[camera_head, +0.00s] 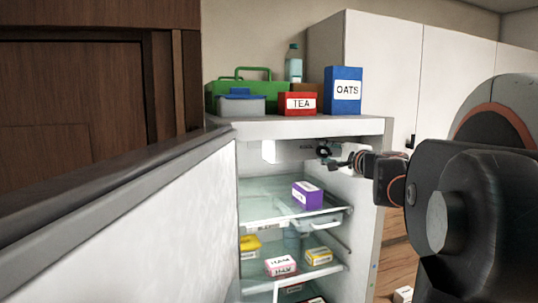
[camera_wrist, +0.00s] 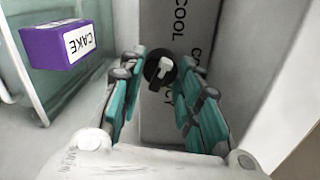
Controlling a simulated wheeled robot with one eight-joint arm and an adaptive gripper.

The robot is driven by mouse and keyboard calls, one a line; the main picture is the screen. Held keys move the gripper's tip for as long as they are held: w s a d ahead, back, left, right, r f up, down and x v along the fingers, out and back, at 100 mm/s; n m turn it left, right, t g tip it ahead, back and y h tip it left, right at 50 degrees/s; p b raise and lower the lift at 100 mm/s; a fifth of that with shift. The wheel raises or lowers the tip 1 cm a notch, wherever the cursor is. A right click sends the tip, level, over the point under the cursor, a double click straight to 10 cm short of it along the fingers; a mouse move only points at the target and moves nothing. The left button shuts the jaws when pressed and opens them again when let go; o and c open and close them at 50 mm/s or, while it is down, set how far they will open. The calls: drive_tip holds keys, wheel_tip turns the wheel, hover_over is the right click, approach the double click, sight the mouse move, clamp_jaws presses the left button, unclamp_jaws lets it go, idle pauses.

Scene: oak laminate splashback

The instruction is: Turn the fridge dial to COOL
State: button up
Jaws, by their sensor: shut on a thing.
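The fridge dial (camera_wrist: 153,70) is a black round knob with a pale raised bar, on a grey panel (camera_wrist: 160,125) inside the open fridge. In the wrist view my gripper (camera_wrist: 160,78) has its teal-padded fingers on either side of the dial and is shut on it. The word COOL (camera_wrist: 181,18) is printed on the panel beyond the dial. Other lettering to its right is partly hidden by a finger. In the head view the dial (camera_head: 323,151) is small and dark under the fridge top, with my gripper (camera_head: 335,160) reaching it from the right. I cannot tell the exact setting.
A purple CAKE box (camera_head: 306,195) stands on the upper glass shelf, left of my gripper in the wrist view (camera_wrist: 60,45). Lower shelves hold several boxes. The open fridge door (camera_head: 130,230) fills the left foreground. OATS (camera_head: 343,100) and TEA (camera_head: 297,112) boxes stand on top.

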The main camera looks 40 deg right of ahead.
idle(0.4)
drive_tip(key=o, duration=1.1)
drive_tip(key=shift+a, duration=0.1)
